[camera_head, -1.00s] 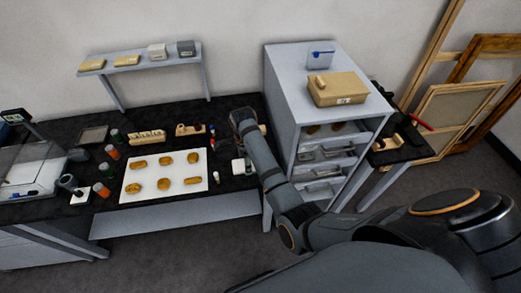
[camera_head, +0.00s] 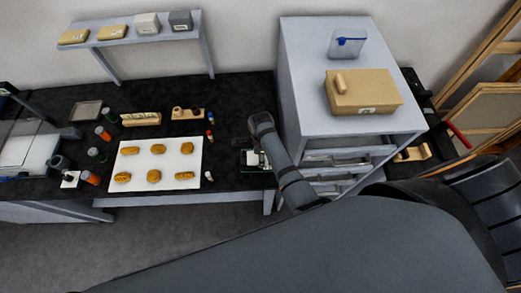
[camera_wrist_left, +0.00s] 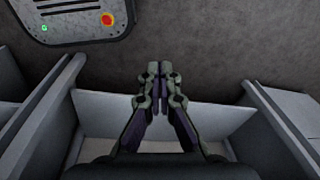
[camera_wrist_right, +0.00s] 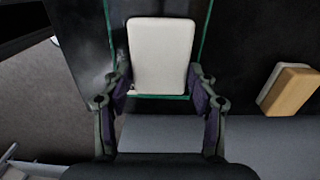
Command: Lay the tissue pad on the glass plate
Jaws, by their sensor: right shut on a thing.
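The white tissue pad (camera_wrist_right: 160,55) sits between the fingers of my right gripper (camera_wrist_right: 160,98) in the right wrist view, and the gripper is shut on it. Behind the pad is the clear glass plate (camera_wrist_right: 205,35) with green edges, lying on the black worktop; whether pad and plate touch I cannot tell. In the head view the pad (camera_head: 250,159) shows small at the worktop's right end, below my right wrist, with the fingers hard to make out. My left gripper (camera_wrist_left: 158,72) is shut and empty in the left wrist view, above the floor.
A white board (camera_head: 137,184) with several golden pieces lies left of the plate. A grey drawer cabinet (camera_head: 300,95) bearing a tan box (camera_head: 365,92) stands close on the right. A pale-and-tan block (camera_wrist_right: 290,90) lies near the worktop edge in the right wrist view.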

